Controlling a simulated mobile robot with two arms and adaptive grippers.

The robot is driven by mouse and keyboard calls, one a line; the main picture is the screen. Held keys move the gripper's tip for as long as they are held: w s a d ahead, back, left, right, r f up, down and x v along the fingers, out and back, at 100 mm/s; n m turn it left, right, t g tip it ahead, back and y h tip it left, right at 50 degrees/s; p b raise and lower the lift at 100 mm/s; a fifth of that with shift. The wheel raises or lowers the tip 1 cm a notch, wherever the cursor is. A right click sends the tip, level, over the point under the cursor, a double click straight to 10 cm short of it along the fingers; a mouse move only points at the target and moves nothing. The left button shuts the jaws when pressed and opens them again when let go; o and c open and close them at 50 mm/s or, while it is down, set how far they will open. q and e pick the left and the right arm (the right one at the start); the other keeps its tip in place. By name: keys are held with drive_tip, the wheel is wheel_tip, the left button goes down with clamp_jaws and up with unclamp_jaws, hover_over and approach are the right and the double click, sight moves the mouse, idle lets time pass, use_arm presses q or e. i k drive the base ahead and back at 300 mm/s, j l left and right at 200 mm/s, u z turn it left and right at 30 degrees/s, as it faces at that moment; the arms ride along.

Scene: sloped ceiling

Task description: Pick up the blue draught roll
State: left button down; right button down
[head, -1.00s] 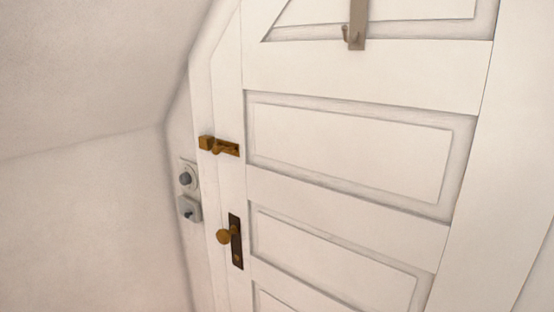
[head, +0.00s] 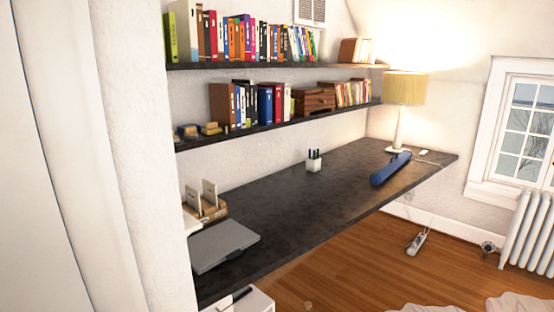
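The blue draught roll (head: 390,169) lies on the dark desk (head: 290,195) towards its far right end. It is a long, thin blue cylinder, lying at a slant near the desk's front edge and close to the lamp's foot. Nothing covers it. Neither of my grippers is in the head view.
A yellow-shaded lamp (head: 405,90) stands behind the roll. A white pen cup (head: 314,161) and a grey closed laptop (head: 222,245) are on the desk. Two book-filled shelves hang above. A power strip (head: 418,242) lies on the wooden floor (head: 340,265). A radiator (head: 528,232) is at right.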

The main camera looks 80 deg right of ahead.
sight(380, 175)
drive_tip(key=z, duration=3.45)
drive_tip(key=i+l+z, duration=0.4)
drive_tip(key=i, duration=0.7)
drive_tip(key=i+z, duration=0.4)
drive_tip(key=i, duration=0.7)
drive_tip(key=i+u, duration=0.2)
drive_tip(key=i, duration=0.3)
drive_tip(key=i+l+u, duration=0.2)
drive_tip(key=i, duration=0.3)
drive_tip(key=i+l+u, duration=0.2)
drive_tip(key=i, duration=0.25)
drive_tip(key=i+l+u, duration=0.2)
drive_tip(key=i+l, duration=0.15)
drive_tip(key=i, duration=0.15)
